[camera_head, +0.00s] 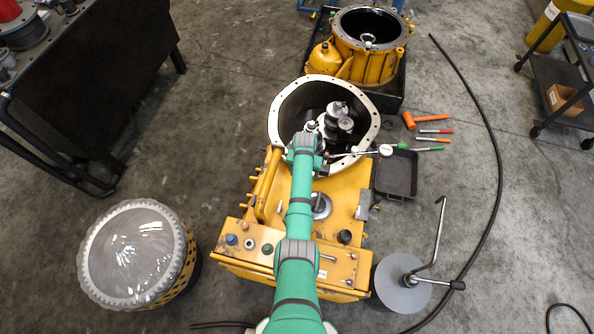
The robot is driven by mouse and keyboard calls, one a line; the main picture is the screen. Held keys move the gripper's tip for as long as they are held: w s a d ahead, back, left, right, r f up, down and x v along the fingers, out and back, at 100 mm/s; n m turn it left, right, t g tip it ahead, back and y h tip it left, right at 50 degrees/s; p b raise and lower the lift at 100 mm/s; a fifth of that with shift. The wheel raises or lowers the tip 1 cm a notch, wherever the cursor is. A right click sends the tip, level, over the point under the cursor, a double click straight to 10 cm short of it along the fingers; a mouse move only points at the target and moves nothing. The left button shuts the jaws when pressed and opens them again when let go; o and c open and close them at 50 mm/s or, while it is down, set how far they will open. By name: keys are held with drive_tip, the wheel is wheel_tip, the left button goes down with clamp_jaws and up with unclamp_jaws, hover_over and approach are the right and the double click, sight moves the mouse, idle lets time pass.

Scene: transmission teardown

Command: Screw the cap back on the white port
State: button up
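On the left of the yellow housing's (228,258) front ledge, a small white ring-like port (249,243) sits between a blue cap (231,239) and a green cap (267,248). The port's centre looks dark. I cannot make out a white cap anywhere. A black round knob or cap (345,237) stands on the right of the same ledge. My green arm reaches over the middle of the housing, away from the port. My gripper is at the near rim of the open bell housing (277,112); its fingers are too small and hidden to read, and so is anything in them.
Shafts and gears (338,108) stand inside the bell. Right of it are a dial gauge (386,150), a black tray (396,177), an orange mallet (430,119) and screwdrivers. A clear-topped drum (135,255) stands left, a crank-handled disc (402,290) right.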

drive_tip(key=shift+g, duration=0.4)
drive_tip(key=shift+w+a+f, duration=0.1)
drive_tip(key=shift+f, duration=2.25)
drive_tip(key=shift+w+a+f, duration=0.1)
drive_tip(key=shift+f, duration=2.2)
drive_tip(key=shift+s, duration=0.1)
clamp_jaws()
drive_tip(key=shift+r, duration=2.5)
